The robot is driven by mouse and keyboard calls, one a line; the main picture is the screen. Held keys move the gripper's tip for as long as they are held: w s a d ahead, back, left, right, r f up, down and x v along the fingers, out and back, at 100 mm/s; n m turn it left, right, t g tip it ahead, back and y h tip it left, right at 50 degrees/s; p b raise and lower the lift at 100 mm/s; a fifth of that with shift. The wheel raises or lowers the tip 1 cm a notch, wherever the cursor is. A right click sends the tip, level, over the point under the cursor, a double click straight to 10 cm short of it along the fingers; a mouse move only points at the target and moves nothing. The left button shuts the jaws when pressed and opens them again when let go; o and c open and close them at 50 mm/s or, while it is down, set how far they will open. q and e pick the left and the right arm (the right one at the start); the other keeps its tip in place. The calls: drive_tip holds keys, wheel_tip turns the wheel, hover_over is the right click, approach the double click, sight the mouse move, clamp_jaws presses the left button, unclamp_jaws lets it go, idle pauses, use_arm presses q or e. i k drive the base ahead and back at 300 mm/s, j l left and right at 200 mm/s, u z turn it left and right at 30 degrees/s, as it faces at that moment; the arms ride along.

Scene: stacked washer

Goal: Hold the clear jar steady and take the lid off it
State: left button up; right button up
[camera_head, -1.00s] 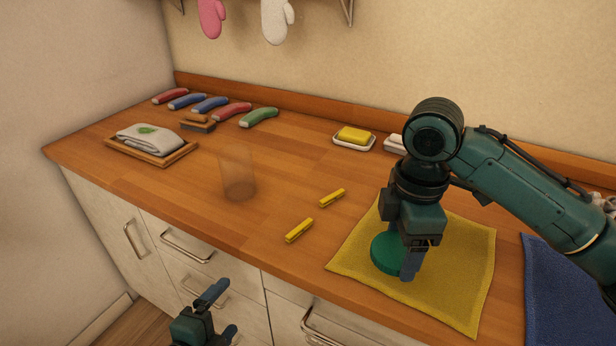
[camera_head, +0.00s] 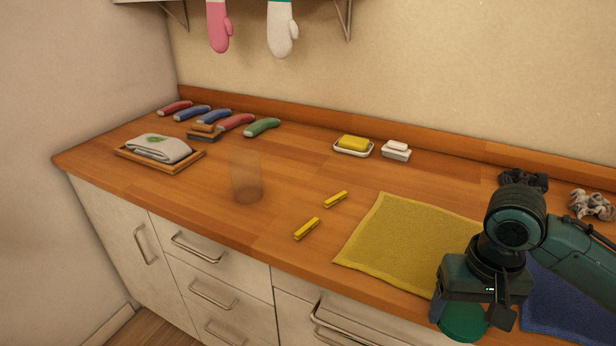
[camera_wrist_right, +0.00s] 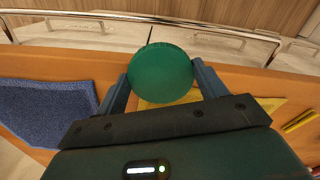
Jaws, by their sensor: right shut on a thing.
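The clear jar (camera_head: 247,178) stands upright and uncovered on the wooden counter, left of the two yellow clips. My right gripper (camera_head: 466,318) is shut on the green round lid (camera_head: 463,325), at the counter's front edge beside the yellow cloth. In the right wrist view the lid (camera_wrist_right: 160,73) sits between the two fingers of the gripper (camera_wrist_right: 161,85). The lid is well apart from the jar. My left gripper is not in the head view.
A yellow cloth (camera_head: 410,240) lies at the front, with a blue cloth (camera_head: 570,305) to its right. Two yellow clips (camera_head: 307,229) lie right of the jar. The counter around the jar is clear.

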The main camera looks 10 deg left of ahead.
sight(244, 164)
drive_tip(key=j, duration=0.35)
drive_tip(key=k+j+u, duration=0.1)
drive_tip(key=j, duration=0.25)
drive_tip(key=i+j, duration=0.2)
drive_tip(key=i+j+u, duration=0.1)
drive_tip(key=j, duration=0.25)
drive_tip(key=i, duration=0.6)
